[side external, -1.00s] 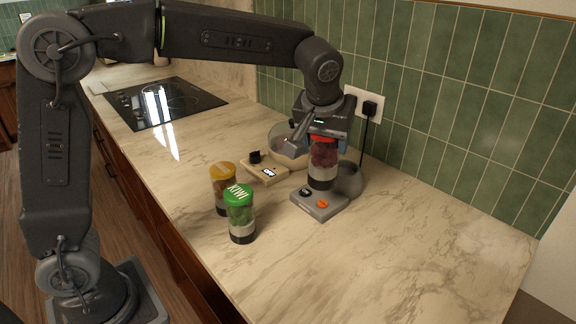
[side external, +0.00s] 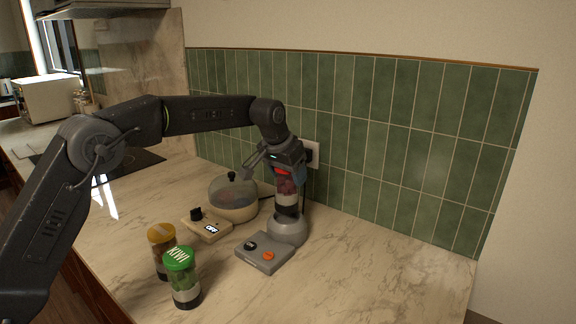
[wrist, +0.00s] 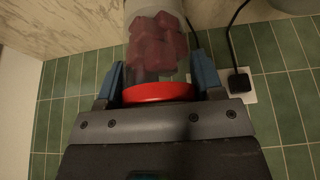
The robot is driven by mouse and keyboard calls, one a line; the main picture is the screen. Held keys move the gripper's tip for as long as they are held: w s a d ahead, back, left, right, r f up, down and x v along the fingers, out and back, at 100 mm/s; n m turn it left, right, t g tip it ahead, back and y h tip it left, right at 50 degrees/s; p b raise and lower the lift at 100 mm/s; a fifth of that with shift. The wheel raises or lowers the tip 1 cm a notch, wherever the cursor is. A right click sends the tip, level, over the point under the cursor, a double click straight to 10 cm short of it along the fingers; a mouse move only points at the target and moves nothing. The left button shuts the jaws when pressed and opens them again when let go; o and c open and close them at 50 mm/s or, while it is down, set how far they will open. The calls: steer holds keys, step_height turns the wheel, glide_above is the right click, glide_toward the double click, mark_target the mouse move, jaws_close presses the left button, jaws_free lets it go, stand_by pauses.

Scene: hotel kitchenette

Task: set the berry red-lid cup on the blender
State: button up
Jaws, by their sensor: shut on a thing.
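My gripper (side external: 286,168) is shut on the berry red-lid cup (side external: 287,197), gripping it at the lid. The cup is clear, with dark red pieces inside, and is upright with its lid on top. In the wrist view the red lid (wrist: 159,93) sits between the two fingers, with the berry pieces (wrist: 157,45) beyond it. The blender (side external: 287,232) is grey, with a round base and a low control box with a black and an orange knob. The cup's lower end is right at the top of the round base; I cannot tell whether it is seated.
The green-lid kiwi cup (side external: 182,280) and a yellow-lid cup (side external: 161,240) stand at the front left. A beige scale (side external: 207,226) and a lidded pot (side external: 233,200) are left of the blender. The counter (side external: 370,275) to the right is clear.

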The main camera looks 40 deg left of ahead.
mark_target(288, 187)
steer(key=shift+f, duration=1.35)
steer(key=shift+f, duration=0.6)
stand_by(0.4)
steer(key=o, duration=0.9)
steer(key=shift+f, duration=0.1)
steer(key=shift+c, duration=0.2)
steer(key=v, duration=1.1)
steer(key=shift+s, duration=0.1)
